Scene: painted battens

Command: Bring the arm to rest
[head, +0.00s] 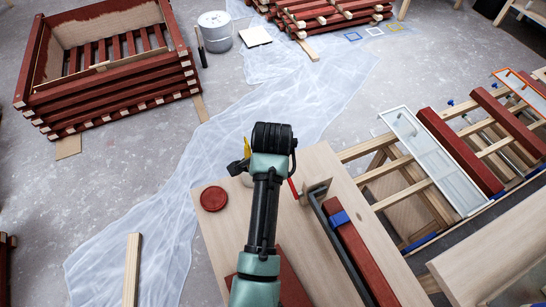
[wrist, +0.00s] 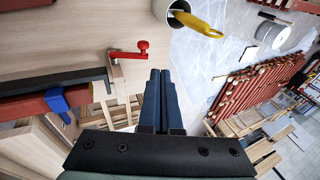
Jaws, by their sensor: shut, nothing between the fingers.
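My arm (head: 262,215) reaches out over the pale wooden workbench (head: 230,240) in the head view, with its dark wrist end at the far edge. In the wrist view my gripper (wrist: 160,73) is shut, its two dark fingers together with nothing between them. The fingers point past the bench edge, beside a red clamp handle (wrist: 143,46) and below a pot with a yellow-handled tool (wrist: 202,24). The fingers are hidden behind the wrist in the head view.
A red disc (head: 213,198) lies on the bench left of my arm. A dark red batten (head: 350,250) with a blue clamp piece (head: 340,219) lies to the right. A rack with a white tray (head: 435,160) stands further right. Plastic sheeting (head: 130,240) covers floor at left.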

